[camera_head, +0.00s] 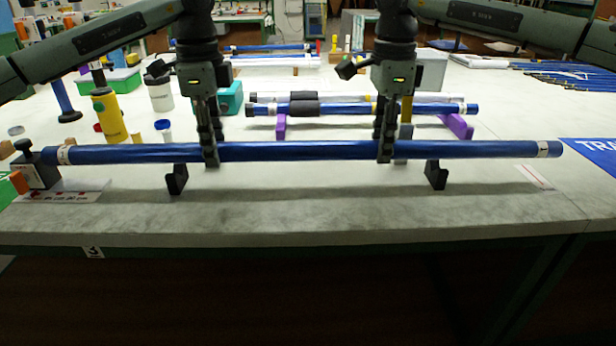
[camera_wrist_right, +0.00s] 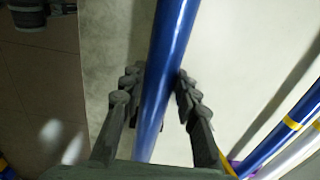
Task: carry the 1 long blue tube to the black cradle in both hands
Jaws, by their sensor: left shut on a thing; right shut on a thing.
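The long blue tube (camera_head: 290,151) lies level across the head view, with pale bands near both ends. My left gripper (camera_head: 210,158) is shut on it left of its middle. My right gripper (camera_head: 386,156) is shut on it right of its middle. In the right wrist view the tube (camera_wrist_right: 168,60) runs between the fingers of that gripper (camera_wrist_right: 158,80). The black cradle has a left support (camera_head: 176,180) and a right support (camera_head: 435,176), both under the tube and outside my grippers. I cannot tell whether the tube touches them.
Behind, a shorter blue tube (camera_head: 345,109) and a white tube lie on purple supports (camera_head: 457,126). A dark clamp-like block (camera_head: 36,170) stands at the tube's left end. A yellow bottle (camera_head: 108,115) stands behind it. The table front (camera_head: 310,215) is clear.

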